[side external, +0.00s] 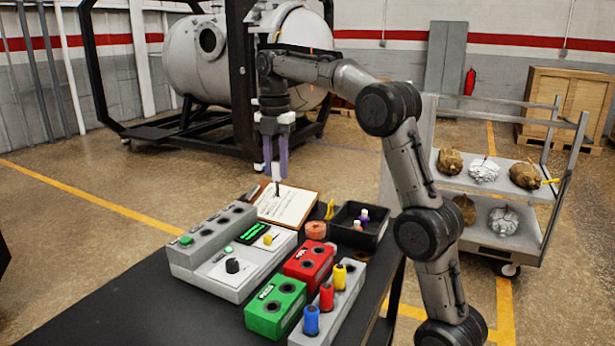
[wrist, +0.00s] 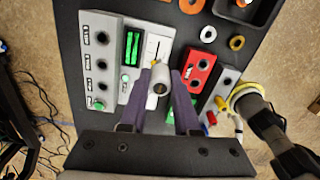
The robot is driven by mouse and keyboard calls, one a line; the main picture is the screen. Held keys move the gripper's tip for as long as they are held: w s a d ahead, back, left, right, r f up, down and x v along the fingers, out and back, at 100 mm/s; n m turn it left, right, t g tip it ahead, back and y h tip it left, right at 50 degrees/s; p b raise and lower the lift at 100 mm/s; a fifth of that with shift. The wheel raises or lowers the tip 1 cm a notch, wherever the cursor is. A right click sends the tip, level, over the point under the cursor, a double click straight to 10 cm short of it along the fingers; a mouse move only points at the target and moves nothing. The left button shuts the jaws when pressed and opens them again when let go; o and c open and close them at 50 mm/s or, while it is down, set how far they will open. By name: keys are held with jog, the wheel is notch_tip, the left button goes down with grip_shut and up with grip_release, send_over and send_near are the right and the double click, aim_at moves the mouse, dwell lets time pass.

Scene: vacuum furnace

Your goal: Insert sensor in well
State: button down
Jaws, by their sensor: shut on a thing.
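My gripper (side external: 275,172) has purple fingers and is shut on a sensor (wrist: 160,87), a whitish cylinder seen nearly end-on in the wrist view. In the side view its thin dark tip (side external: 278,190) points down, with the clipboard behind it. It is held upright above the bench, clear of the surface. A long grey block (side external: 214,238) has a row of round wells, with a green-topped plug in the near one; it also shows at left in the wrist view (wrist: 101,75). A red block (side external: 309,262) and a green block (side external: 276,307) also have round holes. Which well is meant is not shown.
A grey console (side external: 232,283) with a green display and knob lies between the blocks. A rack (side external: 335,310) holds blue, red and yellow pieces. A black tray (side external: 372,240), an orange ring (side external: 316,230) and a clipboard (side external: 286,204) lie at the far end. A cart (side external: 480,225) stands right.

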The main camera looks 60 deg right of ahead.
jog(key=w+f, duration=0.5)
jog(key=w, duration=0.7)
jog(key=shift+a+f, duration=0.15)
jog(key=shift+f, duration=0.05)
jog(key=shift+f, duration=1.1)
jog(key=shift+f, duration=0.3)
jog(key=shift+f, duration=1.2)
dwell(1.1)
jog(key=shift+c, duration=0.8)
grip_release()
